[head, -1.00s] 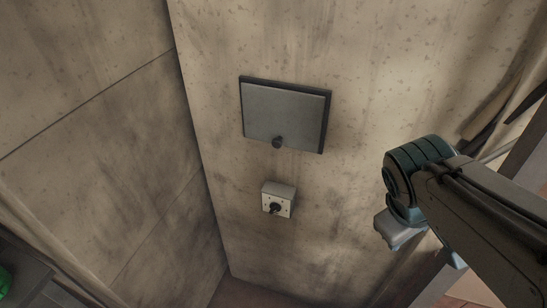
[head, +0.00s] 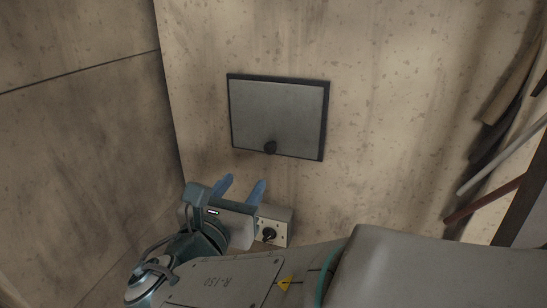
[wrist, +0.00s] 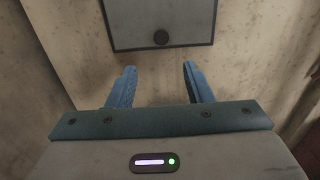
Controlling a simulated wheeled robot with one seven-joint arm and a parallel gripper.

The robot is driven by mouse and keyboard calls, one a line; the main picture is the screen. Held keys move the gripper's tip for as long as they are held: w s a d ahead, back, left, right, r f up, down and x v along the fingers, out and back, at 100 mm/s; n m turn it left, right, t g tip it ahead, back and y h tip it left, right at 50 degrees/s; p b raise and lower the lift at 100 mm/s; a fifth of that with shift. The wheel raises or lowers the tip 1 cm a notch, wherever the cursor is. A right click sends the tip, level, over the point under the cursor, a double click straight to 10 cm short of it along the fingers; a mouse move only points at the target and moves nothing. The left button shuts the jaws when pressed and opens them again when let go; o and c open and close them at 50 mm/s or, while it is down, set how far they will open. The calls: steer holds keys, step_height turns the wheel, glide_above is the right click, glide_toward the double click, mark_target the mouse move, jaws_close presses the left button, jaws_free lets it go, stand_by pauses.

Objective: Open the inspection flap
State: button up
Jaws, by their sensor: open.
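The inspection flap (head: 278,112) is a grey panel in a dark frame on the stained wall, and it looks shut. Its dark round knob (head: 270,147) sits near the lower edge. In the wrist view the flap's lower part (wrist: 140,22) and its knob (wrist: 161,38) show at the top, beyond my fingertips. My gripper (head: 240,183) has two blue fingers, apart and empty, pointing up below the flap and a little left of the knob. It also shows in the wrist view (wrist: 158,70). Nothing lies between the fingers, and they do not appear to touch the knob.
A small box with a dark rotary switch (head: 268,235) is on the wall below the flap, partly hidden by my gripper and arm. Several pipes or rods (head: 500,150) stand at the right. A side wall (head: 80,130) meets this wall at the left.

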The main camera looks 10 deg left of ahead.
mark_target(269, 149)
steer(key=w, duration=0.8)
steer(key=w+d, duration=0.1)
steer(key=w, duration=0.3)
steer(key=shift+w, duration=0.35)
jaws_close()
